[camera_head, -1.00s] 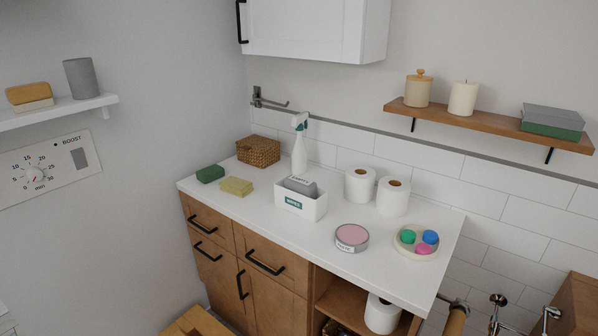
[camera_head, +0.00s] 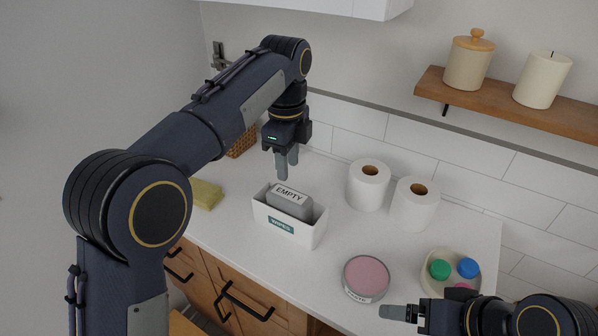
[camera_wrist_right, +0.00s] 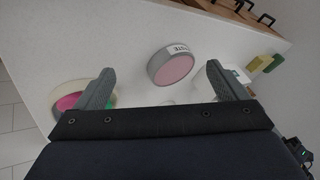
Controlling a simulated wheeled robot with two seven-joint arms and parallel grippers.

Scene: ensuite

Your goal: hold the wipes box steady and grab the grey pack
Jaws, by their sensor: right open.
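The white wipes box (camera_head: 304,236) stands on the counter in the head view, with a teal WIPES label on its front. The grey pack (camera_head: 290,204), with a white EMPTY label, sits in it and sticks up above the rim. My left gripper (camera_head: 287,170) hangs above and behind the box, fingers down, apart from box and pack. Its fingers look parted and empty. My right gripper (camera_head: 388,311) is low at the right, beside the pink tin, well away from the box. In the right wrist view it is open (camera_wrist_right: 158,85) with nothing between its fingers.
A round pink-topped tin (camera_head: 367,276) stands right of the box. A dish (camera_head: 437,288) with coloured pieces is near my right gripper. Two white rolls (camera_head: 369,186) stand behind the box. A yellow sponge (camera_head: 207,194) lies left; a wicker basket (camera_head: 241,145) is partly hidden by my left arm.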

